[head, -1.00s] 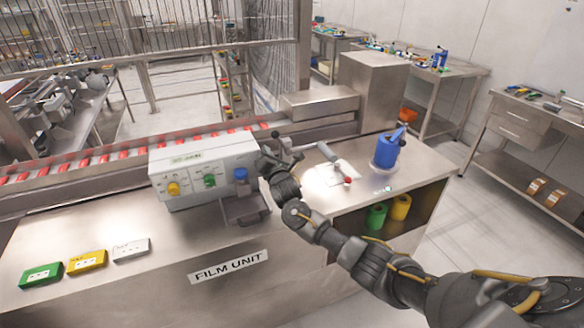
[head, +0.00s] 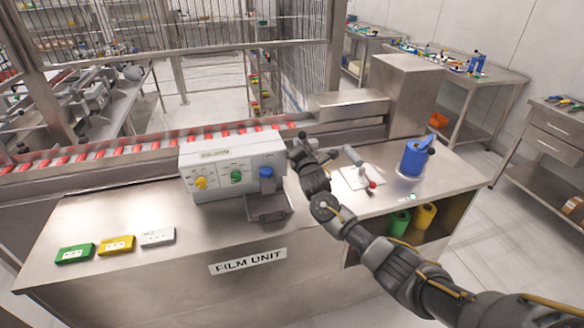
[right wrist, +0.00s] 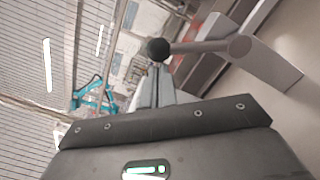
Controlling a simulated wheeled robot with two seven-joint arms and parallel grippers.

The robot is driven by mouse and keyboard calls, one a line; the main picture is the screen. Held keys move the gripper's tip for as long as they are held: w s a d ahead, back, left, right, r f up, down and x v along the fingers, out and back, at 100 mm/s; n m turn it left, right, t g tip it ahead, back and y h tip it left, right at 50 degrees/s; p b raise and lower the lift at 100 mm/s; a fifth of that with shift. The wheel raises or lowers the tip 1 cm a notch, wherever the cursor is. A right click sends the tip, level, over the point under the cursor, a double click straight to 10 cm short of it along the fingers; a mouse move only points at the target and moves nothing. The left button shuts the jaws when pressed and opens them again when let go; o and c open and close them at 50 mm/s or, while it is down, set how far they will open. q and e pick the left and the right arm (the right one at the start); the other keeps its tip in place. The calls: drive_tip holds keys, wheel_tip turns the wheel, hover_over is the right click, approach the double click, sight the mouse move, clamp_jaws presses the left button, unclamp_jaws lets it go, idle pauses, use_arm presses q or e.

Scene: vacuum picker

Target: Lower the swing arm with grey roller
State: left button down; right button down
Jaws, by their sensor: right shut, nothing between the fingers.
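The grey roller (head: 352,155) stands at an angle over a white plate on the bench, right of my right gripper in the head view. A lever with a red knob (head: 372,184) is beside it. My right gripper (head: 301,146) is shut and empty, just right of the control box. In the right wrist view its closed fingers (right wrist: 156,84) point at a dark ball (right wrist: 158,50) on the end of a grey arm (right wrist: 200,47) with a round pivot. The ball is close beyond the fingertips; I cannot tell if they touch. My left gripper is not in view.
The control box (head: 229,150) with coloured knobs stands left of my right gripper. A blue container (head: 413,158) stands on the right of the bench. A conveyor (head: 120,152) with red items runs behind. The front left holds small coloured boxes (head: 116,244).

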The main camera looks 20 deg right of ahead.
drive_tip(key=s+b, duration=0.2)
drive_tip(key=s, duration=0.8)
drive_tip(key=shift+s+a+f, duration=0.3)
drive_tip(key=shift+s+a, duration=0.1)
